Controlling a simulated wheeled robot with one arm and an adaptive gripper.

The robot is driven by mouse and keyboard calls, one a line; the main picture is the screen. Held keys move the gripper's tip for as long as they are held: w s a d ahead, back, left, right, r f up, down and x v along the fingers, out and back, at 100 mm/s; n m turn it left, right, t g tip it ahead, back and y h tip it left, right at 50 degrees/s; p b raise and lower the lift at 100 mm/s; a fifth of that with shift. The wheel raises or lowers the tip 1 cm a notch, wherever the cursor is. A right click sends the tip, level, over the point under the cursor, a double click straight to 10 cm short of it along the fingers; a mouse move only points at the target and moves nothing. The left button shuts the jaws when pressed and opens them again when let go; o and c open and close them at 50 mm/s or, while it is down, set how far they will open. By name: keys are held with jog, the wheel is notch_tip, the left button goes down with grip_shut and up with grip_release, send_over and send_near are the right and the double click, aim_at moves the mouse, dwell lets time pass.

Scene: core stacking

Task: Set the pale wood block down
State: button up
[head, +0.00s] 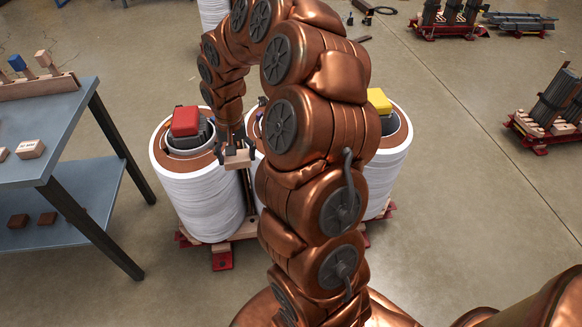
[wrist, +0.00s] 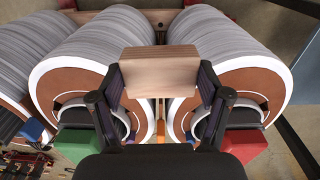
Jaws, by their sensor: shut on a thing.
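The pale wood block (head: 238,160) is held between the fingers of my gripper (head: 238,149), in front of the gap between the left and middle white coils. In the wrist view the pale wood block (wrist: 158,70) lies crosswise between the two dark fingers of my gripper (wrist: 160,80), one at each end. Coil sides show behind it. I cannot tell whether its underside touches anything.
The left white coil (head: 203,195) carries a red block (head: 186,121), and the right coil (head: 392,160) a yellow one (head: 379,101). My arm hides much of the middle coil. A blue-grey table (head: 62,118) with small blocks stands left. Open floor (head: 460,200) lies right.

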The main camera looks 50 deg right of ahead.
jog(key=shift+s+d+f+b, duration=0.2)
jog(key=shift+s+d+b, duration=0.1)
jog(key=shift+d, duration=0.1)
jog(key=s+d, duration=0.1)
jog(key=d, duration=0.4)
jog(key=s+d, duration=0.2)
jog(key=d, duration=0.3)
jog(key=s+d+f, duration=0.1)
jog(key=d, duration=0.3)
jog(key=shift+s+d+f, duration=0.1)
jog(key=shift+s+d, duration=0.1)
jog(key=shift+d, duration=0.2)
jog(key=shift+s+d+f, duration=0.1)
jog(key=shift+d+f, duration=0.05)
jog(key=shift+d, duration=0.2)
jog(key=shift+a+f+b, duration=0.1)
jog(key=shift+f+b, duration=0.25)
jog(key=shift+f, duration=1.35)
jog(key=o, duration=1.2)
jog(key=shift+f, duration=0.1)
jog(key=shift+c, duration=0.2)
